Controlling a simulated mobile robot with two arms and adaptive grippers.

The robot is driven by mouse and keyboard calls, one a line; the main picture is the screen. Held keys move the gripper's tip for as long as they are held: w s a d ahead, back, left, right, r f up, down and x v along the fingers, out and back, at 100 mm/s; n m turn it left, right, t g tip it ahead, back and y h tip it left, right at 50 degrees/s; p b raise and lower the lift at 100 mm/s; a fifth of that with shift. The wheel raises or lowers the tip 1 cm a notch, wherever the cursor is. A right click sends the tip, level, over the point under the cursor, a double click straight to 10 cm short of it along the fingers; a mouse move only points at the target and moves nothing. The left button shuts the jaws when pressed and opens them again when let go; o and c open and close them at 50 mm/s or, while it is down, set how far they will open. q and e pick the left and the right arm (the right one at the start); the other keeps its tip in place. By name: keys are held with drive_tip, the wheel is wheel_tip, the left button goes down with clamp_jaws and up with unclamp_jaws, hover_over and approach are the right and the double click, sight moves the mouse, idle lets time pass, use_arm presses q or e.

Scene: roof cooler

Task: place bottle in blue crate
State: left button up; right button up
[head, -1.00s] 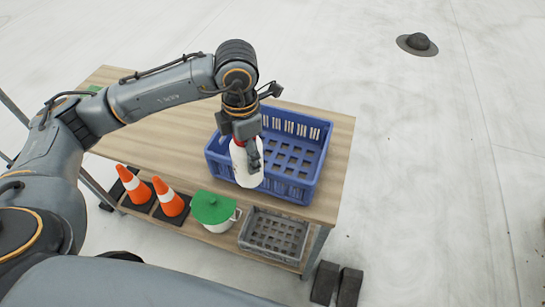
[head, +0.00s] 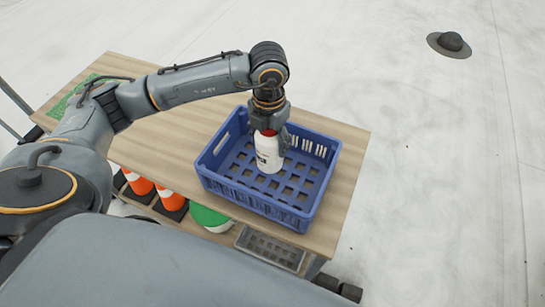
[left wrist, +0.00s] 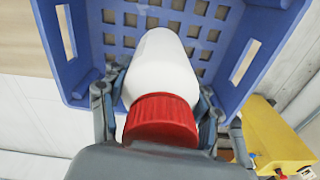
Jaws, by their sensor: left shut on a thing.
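A white bottle with a red cap (head: 268,155) is held upright in my left gripper (head: 270,135), which is shut on it near the cap. In the head view the bottle shows within the outline of the blue crate (head: 250,199), over its slatted floor. I cannot tell whether the bottle's base touches the floor. In the left wrist view the white bottle (left wrist: 163,75) lies between the two fingers (left wrist: 160,110), with the blue crate (left wrist: 235,30) beyond it. My right gripper is not in view.
The crate stands on a wooden table top (head: 180,125). On the shelf below are orange and white cones (head: 168,193), a green-lidded pot (head: 208,217) and a grey crate (head: 270,248). A yellow object (left wrist: 272,130) shows at right in the wrist view.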

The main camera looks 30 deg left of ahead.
sight(270, 157)
use_arm(q)
wheel_tip(270, 157, down, 3)
drive_tip(key=shift+s+f+p, duration=0.1)
drive_tip(key=shift+p, duration=0.2)
wheel_tip(270, 157, down, 3)
drive_tip(key=shift+f+p, duration=0.1)
drive_tip(key=shift+p, duration=0.3)
drive_tip(key=shift+f, duration=0.25)
drive_tip(key=o, duration=1.2)
drive_tip(key=shift+c, duration=0.2)
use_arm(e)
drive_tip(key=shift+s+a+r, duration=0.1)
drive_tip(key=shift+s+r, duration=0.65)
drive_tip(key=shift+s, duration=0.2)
